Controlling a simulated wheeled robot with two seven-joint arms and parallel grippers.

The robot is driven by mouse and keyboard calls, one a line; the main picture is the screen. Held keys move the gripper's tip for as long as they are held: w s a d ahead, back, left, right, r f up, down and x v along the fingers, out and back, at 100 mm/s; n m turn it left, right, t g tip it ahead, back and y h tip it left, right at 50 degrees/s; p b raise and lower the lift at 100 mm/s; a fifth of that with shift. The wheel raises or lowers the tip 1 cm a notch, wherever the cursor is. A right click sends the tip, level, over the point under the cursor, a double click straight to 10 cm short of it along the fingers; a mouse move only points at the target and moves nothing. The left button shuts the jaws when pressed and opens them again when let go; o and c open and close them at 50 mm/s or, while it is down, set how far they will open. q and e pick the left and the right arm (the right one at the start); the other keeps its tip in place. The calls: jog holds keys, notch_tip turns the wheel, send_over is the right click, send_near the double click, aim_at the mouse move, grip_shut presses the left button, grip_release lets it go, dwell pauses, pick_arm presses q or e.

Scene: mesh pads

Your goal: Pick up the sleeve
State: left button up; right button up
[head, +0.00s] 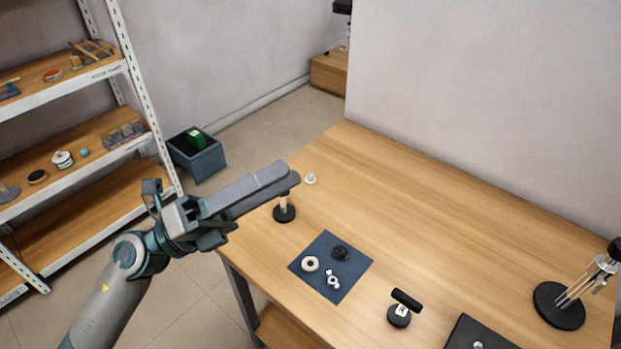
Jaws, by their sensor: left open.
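My left gripper (286,178) reaches in from the left above the table's left edge, its long grey fingers pointing right. It is open and I see nothing held in it. A small stand with a black round base and pale post (284,212) is just below the fingertips, its top hidden by them. A small white piece (310,178) stands just right of the fingertips. On a dark blue mat (345,290) lie a white ring (310,263), a black round part (340,252) and small metal pieces (333,281). I cannot tell which piece is the sleeve.
The wooden table (450,220) is clear in the middle and back. A black-handled tool (401,309), a dark plate (478,335) and a rod stand (560,305) are at front right. Left are a shelf rack (145,95) and a grey bin (207,162) on the floor.

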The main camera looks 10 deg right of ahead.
pick_arm(q)
jog(key=w+a+f+n+t+y, duration=0.35)
jog(key=a+n+t+y, duration=0.35)
jog(key=n, duration=0.4)
jog(key=w+a+f+n+t+y, duration=0.2)
jog(key=w+a+n+t+y, duration=0.25)
jog(key=n+t, duration=0.6)
jog(key=a+f+n+g+y, duration=0.2)
jog(key=a+f+n+y, duration=0.25)
jog(key=f, duration=0.35)
jog(key=a+f+n+g+y, duration=0.35)
jog(key=f+n+y, duration=0.25)
jog(key=f, duration=0.3)
jog(key=s+a+f+n+g, duration=0.1)
jog(key=s+f+n+g, duration=0.35)
jog(key=f, duration=1.05)
jog(key=s+f+m+g, duration=0.1)
jog(key=s+f+g, duration=0.1)
jog(key=s+f, duration=0.95)
jog(key=s+a+f+n+g, duration=0.15)
jog(key=f+g, duration=0.25)
jog(key=f, duration=1.5)
jog(key=s+f+g, duration=0.2)
jog(key=s+f, duration=1.6)
jog(key=s, duration=0.3)
jog(key=shift+d+h, duration=0.3)
pick_arm(e)
jog(key=shift+w, duration=0.1)
